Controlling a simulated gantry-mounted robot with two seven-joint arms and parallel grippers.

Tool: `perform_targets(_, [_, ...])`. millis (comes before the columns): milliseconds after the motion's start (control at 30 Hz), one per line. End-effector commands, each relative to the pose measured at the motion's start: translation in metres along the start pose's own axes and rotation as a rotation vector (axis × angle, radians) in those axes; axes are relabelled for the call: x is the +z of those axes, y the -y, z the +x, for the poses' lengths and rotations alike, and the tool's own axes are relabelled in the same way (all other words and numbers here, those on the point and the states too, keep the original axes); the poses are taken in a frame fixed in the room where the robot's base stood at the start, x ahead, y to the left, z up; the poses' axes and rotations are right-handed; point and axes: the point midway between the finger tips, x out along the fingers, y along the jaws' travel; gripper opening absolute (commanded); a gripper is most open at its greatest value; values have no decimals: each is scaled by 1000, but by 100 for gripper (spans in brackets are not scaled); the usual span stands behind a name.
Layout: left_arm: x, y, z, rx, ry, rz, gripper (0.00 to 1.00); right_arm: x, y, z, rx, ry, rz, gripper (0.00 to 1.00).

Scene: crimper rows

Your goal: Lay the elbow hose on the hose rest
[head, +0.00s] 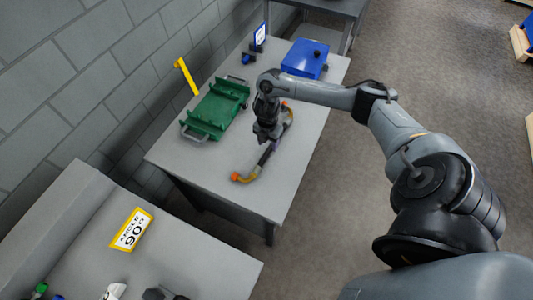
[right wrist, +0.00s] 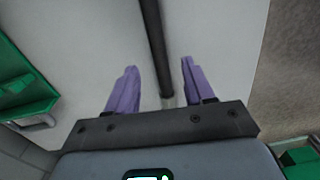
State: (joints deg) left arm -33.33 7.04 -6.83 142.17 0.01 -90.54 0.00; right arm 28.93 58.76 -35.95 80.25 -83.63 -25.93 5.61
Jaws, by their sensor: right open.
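The elbow hose (head: 264,157) lies on the grey table, dark in its middle, with yellow bends and orange ends. My right gripper (head: 266,138) is over its middle, pointing down. In the right wrist view the purple fingers of my right gripper (right wrist: 159,70) are open, one on each side of the dark hose (right wrist: 152,35). I cannot tell whether they touch it. A green cradle-like frame with grey handles, apparently the hose rest (head: 216,112), sits to the left of the hose; its edge shows in the right wrist view (right wrist: 22,80). My left gripper is not in view.
A blue case (head: 305,59) stands at the table's far end, near a small blue-and-white sign (head: 259,35). A yellow upright (head: 187,76) rises behind the green frame by the block wall. Bare tabletop (head: 198,160) lies in front of the frame.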

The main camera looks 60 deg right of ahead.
Motion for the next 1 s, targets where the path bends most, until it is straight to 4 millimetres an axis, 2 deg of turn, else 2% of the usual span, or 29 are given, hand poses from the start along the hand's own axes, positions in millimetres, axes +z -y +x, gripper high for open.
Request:
perform_targets(167, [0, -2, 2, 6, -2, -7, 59, -1, 1, 8, -2, -1, 0, 53])
perform_targets(500, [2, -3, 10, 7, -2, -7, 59, -2, 0, 48, -2, -1, 1, 53])
perform_targets(800, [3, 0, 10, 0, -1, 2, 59, -2, 0, 54, 0, 0, 0, 53])
perform_targets(867, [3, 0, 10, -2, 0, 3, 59, -2, 0, 54, -1, 0, 0, 45])
perform_targets(1000, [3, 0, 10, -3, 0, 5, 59, -2, 0, 53, 0, 0, 0, 23])
